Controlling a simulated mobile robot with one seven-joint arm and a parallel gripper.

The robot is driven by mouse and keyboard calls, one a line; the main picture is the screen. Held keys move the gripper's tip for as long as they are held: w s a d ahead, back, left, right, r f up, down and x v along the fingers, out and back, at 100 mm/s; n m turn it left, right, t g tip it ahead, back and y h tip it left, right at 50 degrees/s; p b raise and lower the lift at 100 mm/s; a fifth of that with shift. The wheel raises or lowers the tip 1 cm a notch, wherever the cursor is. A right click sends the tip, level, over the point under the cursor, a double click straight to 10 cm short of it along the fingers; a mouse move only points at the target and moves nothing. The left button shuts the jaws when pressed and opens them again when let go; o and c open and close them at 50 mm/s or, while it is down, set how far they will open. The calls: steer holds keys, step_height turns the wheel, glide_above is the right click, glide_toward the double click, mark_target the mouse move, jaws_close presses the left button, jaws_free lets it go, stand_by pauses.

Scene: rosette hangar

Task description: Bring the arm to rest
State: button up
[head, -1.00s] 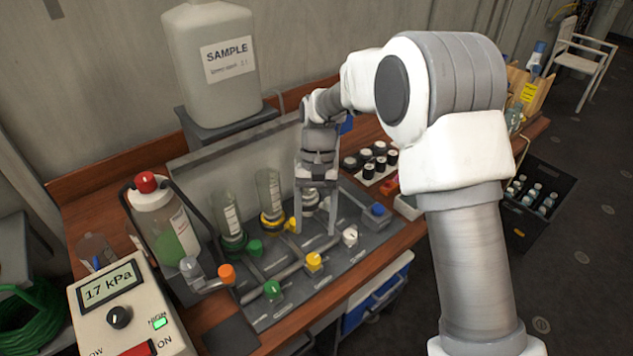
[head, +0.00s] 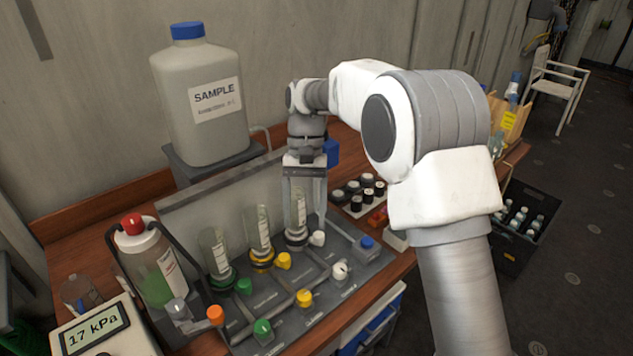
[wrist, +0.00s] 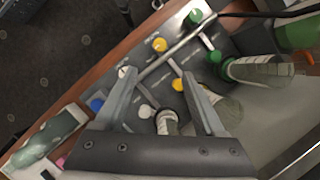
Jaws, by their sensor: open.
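My arm reaches over a grey valve panel (head: 330,285) on the wooden bench. My gripper (head: 304,222) points down, open and empty. In the head view its fingers frame the rightmost clear tube (head: 298,207); whether they touch it is unclear. In the wrist view my gripper (wrist: 160,75) has its fingers spread wide, with the tube and its white knob (wrist: 146,111) seen between and below them.
Two more tubes, with yellow (head: 262,250) and green (head: 220,270) collars, stand left. Coloured valve knobs line the panel. A SAMPLE jug (head: 205,110) stands behind, a red-capped bottle (head: 150,265) left, black-capped vials (head: 360,190) right. A dark crate (head: 522,225) sits beyond the bench.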

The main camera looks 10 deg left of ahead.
steer(key=s+d+r+t+y, duration=0.1)
steer(key=s+d+r+t, duration=0.5)
steer(key=d+r, duration=0.7)
steer(key=s+d+f+m+t, duration=0.1)
steer(key=s+d+t, duration=0.3)
steer(key=s+d, duration=0.7)
steer(key=s, duration=0.4)
steer(key=shift+f+h, duration=0.3)
steer(key=shift+f, duration=0.05)
steer(key=shift+w+r, duration=0.1)
stand_by(2.3)
